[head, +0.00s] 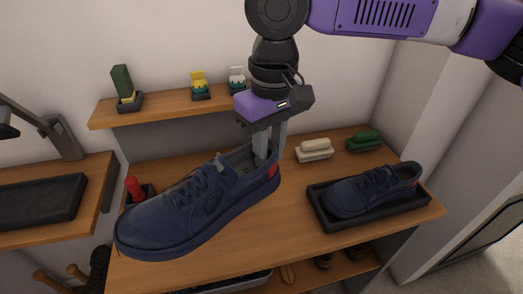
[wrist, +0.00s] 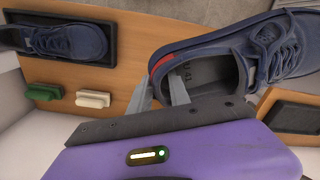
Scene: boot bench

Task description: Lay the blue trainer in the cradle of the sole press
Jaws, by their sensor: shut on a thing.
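A blue trainer (head: 195,205) with a red heel patch hangs in my gripper (head: 267,158), above the wooden bench, toe toward the lower left. In the wrist view, my gripper (wrist: 162,88) is shut on the heel collar of this trainer (wrist: 238,50), one finger inside the opening and one outside. A second blue trainer (head: 372,190) lies in a black tray (head: 330,217) at the right of the bench; it also shows in the wrist view (wrist: 70,40). At the left, a grey bracketed arm (head: 62,138) stands behind a black shallow cradle (head: 38,203), which looks empty.
A red-handled tool (head: 134,187) in a dark holder stands behind the held trainer's toe. A cream brush (head: 314,149) and a green brush (head: 364,141) lie at the back right. The upper shelf (head: 165,106) holds small items. Shoes (head: 324,261) sit below.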

